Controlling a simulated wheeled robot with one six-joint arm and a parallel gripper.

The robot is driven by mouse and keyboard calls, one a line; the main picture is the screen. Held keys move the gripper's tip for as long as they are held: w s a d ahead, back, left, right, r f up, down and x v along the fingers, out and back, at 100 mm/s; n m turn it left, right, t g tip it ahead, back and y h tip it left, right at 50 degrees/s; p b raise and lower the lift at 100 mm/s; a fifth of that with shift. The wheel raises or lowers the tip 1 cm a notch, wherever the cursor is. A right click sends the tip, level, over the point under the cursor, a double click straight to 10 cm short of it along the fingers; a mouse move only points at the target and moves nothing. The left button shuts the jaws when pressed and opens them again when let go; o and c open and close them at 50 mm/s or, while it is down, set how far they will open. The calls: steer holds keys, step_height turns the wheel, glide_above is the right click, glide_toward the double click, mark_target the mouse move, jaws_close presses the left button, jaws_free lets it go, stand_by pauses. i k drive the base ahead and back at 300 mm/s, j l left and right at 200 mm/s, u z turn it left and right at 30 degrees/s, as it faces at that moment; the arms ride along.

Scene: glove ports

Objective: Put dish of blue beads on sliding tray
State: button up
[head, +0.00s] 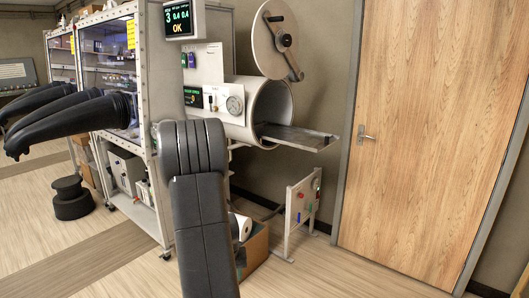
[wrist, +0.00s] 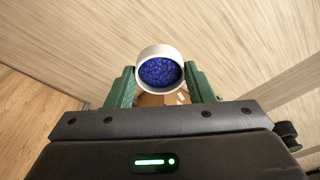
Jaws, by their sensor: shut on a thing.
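The dish of blue beads (wrist: 161,72) is a white round dish filled with blue beads. In the wrist view it sits between the green fingers of my gripper (wrist: 161,88), which is shut on it. The dish is held above the floor. The sliding tray (head: 300,136) is a flat metal tray sticking out of the open round antechamber (head: 272,106) in the head view. No object shows on the tray's visible part. My gripper and the dish are hidden in the head view, where my dark arm stands in front of the cabinet.
The round door (head: 276,38) of the antechamber stands open above the tray. A small panel stand (head: 300,205) and a cardboard box (head: 256,247) are on the floor below. A wooden door (head: 430,130) is at right. Black gloves (head: 75,120) stick out at left.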

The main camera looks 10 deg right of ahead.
mark_target(300, 137)
steer(key=i+l, duration=0.35)
steer(key=i+l+u, duration=0.1)
steer(key=i+l, duration=0.3)
steer(key=l, duration=0.15)
steer(key=i+l, duration=0.35)
steer(key=l, duration=0.15)
steer(key=u, duration=0.05)
